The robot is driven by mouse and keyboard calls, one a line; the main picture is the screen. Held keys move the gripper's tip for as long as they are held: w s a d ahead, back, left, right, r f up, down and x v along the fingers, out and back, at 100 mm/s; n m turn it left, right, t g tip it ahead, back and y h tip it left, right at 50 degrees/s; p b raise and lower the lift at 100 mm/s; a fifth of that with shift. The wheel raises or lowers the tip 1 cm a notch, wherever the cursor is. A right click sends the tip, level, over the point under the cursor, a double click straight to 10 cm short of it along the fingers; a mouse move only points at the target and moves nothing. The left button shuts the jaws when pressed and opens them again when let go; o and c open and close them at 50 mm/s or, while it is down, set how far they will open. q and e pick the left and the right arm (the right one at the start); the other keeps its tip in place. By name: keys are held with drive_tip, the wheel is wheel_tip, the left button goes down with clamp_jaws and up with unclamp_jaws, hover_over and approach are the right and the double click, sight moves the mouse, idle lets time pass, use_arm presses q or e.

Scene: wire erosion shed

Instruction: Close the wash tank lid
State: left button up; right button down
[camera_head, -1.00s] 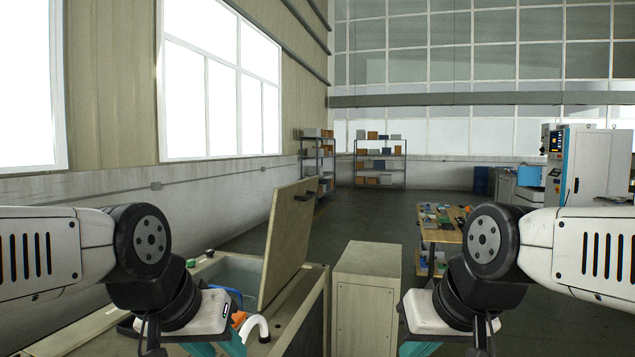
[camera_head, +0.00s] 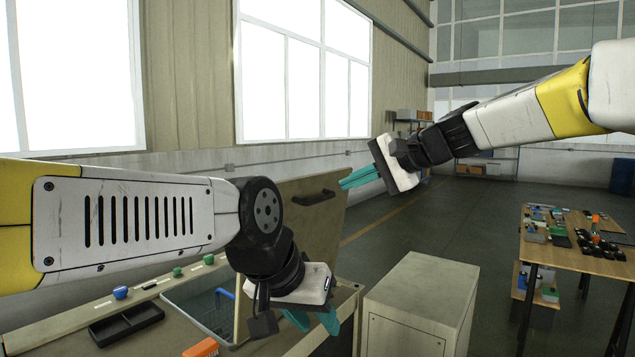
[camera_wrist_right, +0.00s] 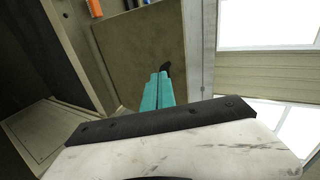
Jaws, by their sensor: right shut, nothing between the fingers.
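The wash tank lid (camera_head: 308,230) is a flat beige panel standing raised and tilted over the tank, with a dark handle (camera_head: 315,197) near its top edge. The tank's basin (camera_head: 195,300) is uncovered at its left. My right gripper (camera_head: 343,184) is shut and empty, its teal fingers just right of the lid's upper edge. In the right wrist view the fingers (camera_wrist_right: 158,80) point at the lid (camera_wrist_right: 135,55), close to the handle (camera_wrist_right: 167,69); contact cannot be told. My left gripper (camera_head: 315,322) hangs in front of the lid's lower part, fingers apart and empty.
A beige cabinet (camera_head: 425,300) stands right of the tank. A table (camera_head: 590,255) with tools is further right. A black tray (camera_head: 125,322), small colored knobs and an orange object (camera_head: 201,348) lie on the tank top. Open floor extends behind the cabinet.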

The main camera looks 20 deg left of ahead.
drive_tip(key=w+a+r+y, duration=0.1)
drive_tip(key=w+a, duration=0.1)
drive_tip(key=w, duration=0.1)
approach(289, 184)
wheel_tip(289, 184, down, 3)
drive_tip(key=a, duration=0.2)
drive_tip(key=w+a, duration=0.1)
drive_tip(key=a, duration=0.1)
drive_tip(key=shift+w+a+r, duration=0.15)
drive_tip(key=shift+w+a, duration=0.15)
drive_tip(key=shift+w, duration=0.05)
drive_tip(key=shift+w+a+r, duration=0.1)
drive_tip(key=shift+w+a, duration=0.15)
drive_tip(key=shift+a, duration=0.25)
